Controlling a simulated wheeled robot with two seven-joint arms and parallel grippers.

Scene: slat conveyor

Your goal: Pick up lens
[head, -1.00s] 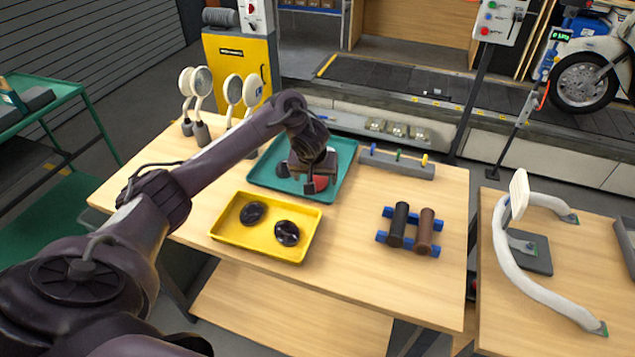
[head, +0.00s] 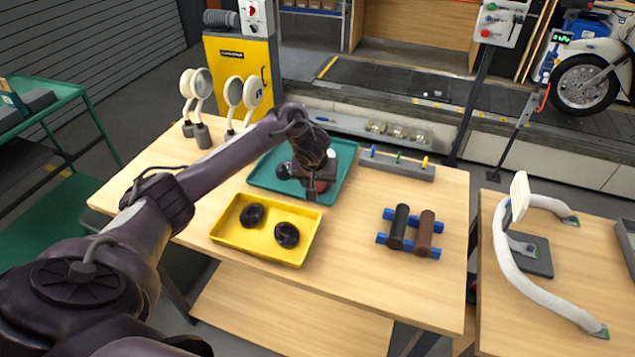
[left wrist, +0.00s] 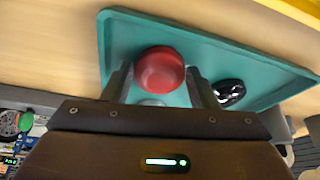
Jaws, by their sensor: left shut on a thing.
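The red lens (left wrist: 160,72) is a round dome between the fingers of my left gripper (left wrist: 159,85) in the left wrist view. The gripper is shut on it, over the teal tray (left wrist: 275,77). In the head view the left gripper (head: 313,190) is above the front part of the teal tray (head: 345,180), and only a little red of the lens (head: 321,186) shows beside the jaw. I cannot tell whether the lens touches the tray. A dark round piece (left wrist: 230,92) lies in the tray beside the gripper. My right gripper is not in view.
A yellow tray (head: 262,258) with two dark round pieces stands in front of the teal tray. A rack with two cylinders (head: 411,232) and a grey pegged block (head: 398,168) are to the right. Round mirrors (head: 203,82) stand at the back left.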

